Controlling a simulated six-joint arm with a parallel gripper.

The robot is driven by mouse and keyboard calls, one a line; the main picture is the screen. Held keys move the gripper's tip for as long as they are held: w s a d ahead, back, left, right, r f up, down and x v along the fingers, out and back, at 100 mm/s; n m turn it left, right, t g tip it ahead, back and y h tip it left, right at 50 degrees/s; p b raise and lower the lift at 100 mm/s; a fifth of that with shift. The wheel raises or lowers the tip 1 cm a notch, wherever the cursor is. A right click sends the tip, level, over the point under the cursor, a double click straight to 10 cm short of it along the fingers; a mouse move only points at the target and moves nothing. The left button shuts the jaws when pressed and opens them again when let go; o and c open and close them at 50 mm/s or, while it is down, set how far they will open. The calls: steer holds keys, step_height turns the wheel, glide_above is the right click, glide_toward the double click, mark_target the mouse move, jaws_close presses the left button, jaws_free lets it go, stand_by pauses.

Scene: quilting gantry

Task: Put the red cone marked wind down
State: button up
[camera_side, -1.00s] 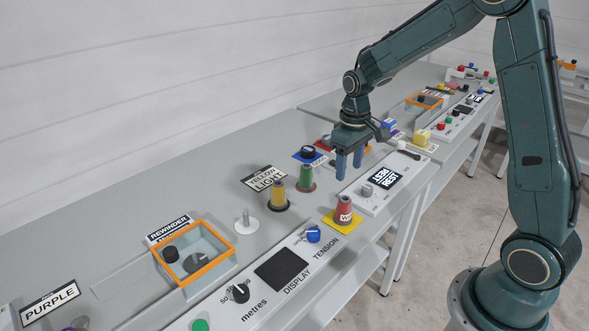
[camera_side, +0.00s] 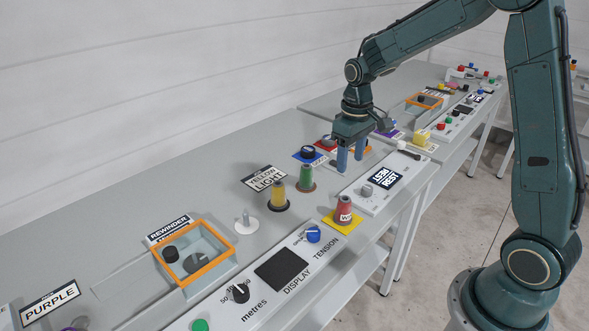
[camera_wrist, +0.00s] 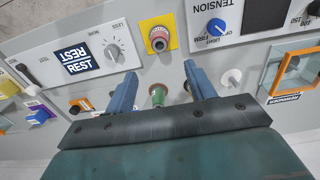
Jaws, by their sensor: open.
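The red cone (camera_side: 344,211), with a white label whose visible letters begin with W, stands upright on a yellow square pad (camera_side: 331,224) at the bench's front edge. In the wrist view the cone (camera_wrist: 159,40) is seen from above on the yellow pad (camera_wrist: 172,22), beyond my fingertips. My gripper (camera_side: 351,164) is open and empty, raised above the bench behind the cone and apart from it. Its two blue fingers (camera_wrist: 163,74) are spread in the wrist view, with nothing held between them.
A green cone (camera_side: 306,179) and a yellow cone (camera_side: 278,194) stand to the left of my gripper. A white spindle (camera_side: 246,223) and the orange-rimmed rewinder box (camera_side: 222,262) are farther left. A panel with a REST label (camera_side: 388,176) lies right of the red cone.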

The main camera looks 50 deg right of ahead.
steer(key=s+a+r+t, duration=0.3)
steer(key=s+a+r, duration=0.3)
steer(key=s+r, duration=0.45)
steer(key=s+a+r+t, duration=0.1)
steer(key=s, duration=0.4)
steer(key=s+a+r+t, duration=0.1)
steer(key=s+a, duration=0.1)
steer(key=s, duration=0.4)
steer(key=shift+s+a+r+t, duration=0.15)
steer(key=shift+s+r+t, duration=0.1)
steer(key=shift+r+t, duration=0.05)
